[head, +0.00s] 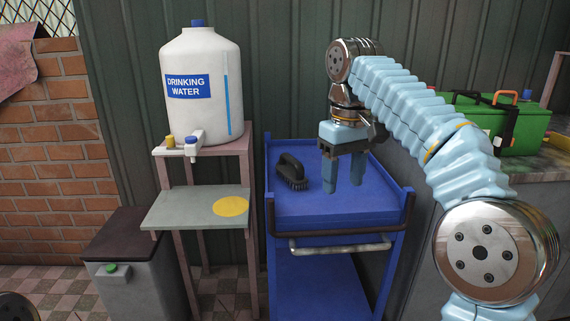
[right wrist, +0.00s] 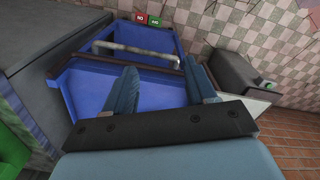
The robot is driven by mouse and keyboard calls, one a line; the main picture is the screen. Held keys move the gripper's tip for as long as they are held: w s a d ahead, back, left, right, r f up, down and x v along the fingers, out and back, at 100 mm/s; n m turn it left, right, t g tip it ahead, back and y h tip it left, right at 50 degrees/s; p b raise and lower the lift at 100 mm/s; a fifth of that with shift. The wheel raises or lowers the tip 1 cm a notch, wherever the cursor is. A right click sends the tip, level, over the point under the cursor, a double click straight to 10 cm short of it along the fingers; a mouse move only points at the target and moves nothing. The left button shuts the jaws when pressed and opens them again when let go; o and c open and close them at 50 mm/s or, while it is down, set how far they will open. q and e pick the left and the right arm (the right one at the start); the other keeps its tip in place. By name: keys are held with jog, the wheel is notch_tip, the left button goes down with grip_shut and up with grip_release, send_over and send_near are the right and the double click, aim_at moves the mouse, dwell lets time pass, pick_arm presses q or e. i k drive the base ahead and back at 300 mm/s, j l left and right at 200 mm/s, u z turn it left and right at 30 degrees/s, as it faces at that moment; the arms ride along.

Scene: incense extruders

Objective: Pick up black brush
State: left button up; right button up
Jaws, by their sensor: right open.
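The black brush (head: 291,172) lies on the top tray of the blue cart (head: 320,209), toward its left side, with its arched handle up. My right gripper (head: 343,185) is open and empty, pointing down over the cart top just to the right of the brush and apart from it. In the right wrist view its two fingers (right wrist: 163,90) hang over the blue cart (right wrist: 88,91), and I cannot make out the brush there. My left gripper is not in view.
A stand with a white water tank (head: 203,110) and a yellow disc (head: 231,206) is left of the cart. A grey bin (head: 124,262) is farther left. A green toolbox (head: 520,128) sits on a counter at right. The cart has a raised rim and front handle (head: 340,246).

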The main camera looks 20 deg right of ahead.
aim_at(292, 170)
jog(key=i, duration=1.15)
